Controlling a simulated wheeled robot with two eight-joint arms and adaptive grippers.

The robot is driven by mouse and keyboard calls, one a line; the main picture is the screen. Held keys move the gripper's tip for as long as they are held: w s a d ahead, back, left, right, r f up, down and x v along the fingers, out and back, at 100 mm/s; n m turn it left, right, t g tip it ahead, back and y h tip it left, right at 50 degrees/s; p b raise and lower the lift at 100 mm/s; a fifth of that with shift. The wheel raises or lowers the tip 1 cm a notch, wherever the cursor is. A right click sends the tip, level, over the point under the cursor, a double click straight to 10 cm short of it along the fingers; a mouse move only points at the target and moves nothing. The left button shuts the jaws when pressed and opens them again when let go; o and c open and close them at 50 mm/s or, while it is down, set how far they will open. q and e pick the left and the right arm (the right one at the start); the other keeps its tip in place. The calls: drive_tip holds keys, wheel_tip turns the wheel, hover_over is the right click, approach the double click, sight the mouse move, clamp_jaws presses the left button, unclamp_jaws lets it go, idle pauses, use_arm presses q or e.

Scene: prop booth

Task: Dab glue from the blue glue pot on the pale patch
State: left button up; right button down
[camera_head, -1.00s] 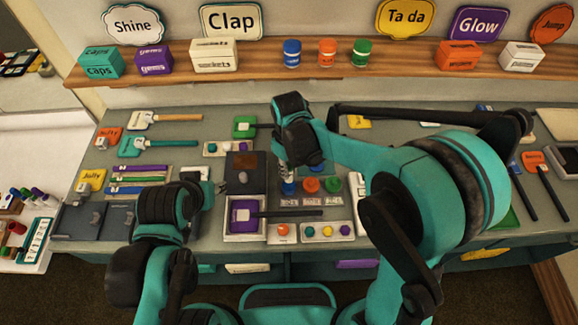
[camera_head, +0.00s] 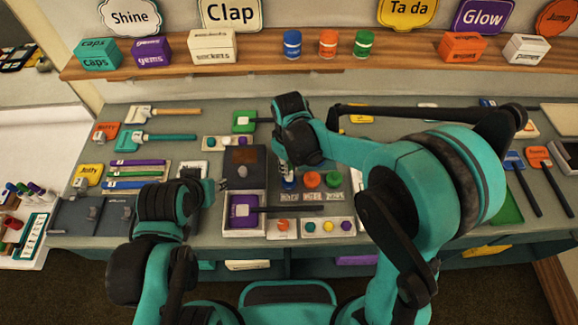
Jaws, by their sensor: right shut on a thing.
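The blue glue pot (camera_head: 289,184) stands at the left of a row with a red pot (camera_head: 312,180) and a green pot (camera_head: 333,180), in the middle of the bench. My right gripper (camera_head: 284,163) points down just above the blue pot and partly covers it. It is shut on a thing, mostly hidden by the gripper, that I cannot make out. Whether it touches the pot I cannot tell. My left gripper (camera_head: 215,186) is at the left of the dark box, its fingers too small to read. I cannot pick out the pale patch with certainty.
A dark box (camera_head: 238,185) and a white tray (camera_head: 228,229) with a purple-headed tool stand left of the pots. Small cards lie in front of the pots, near a white strip with coloured knobs (camera_head: 327,228). My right forearm covers much of the bench's right half.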

drive_tip(key=shift+f+b, duration=0.55)
idle(1.4)
drive_tip(key=shift+r+p, duration=2.6)
drive_tip(key=shift+r, duration=0.95)
drive_tip(key=shift+f, duration=0.1)
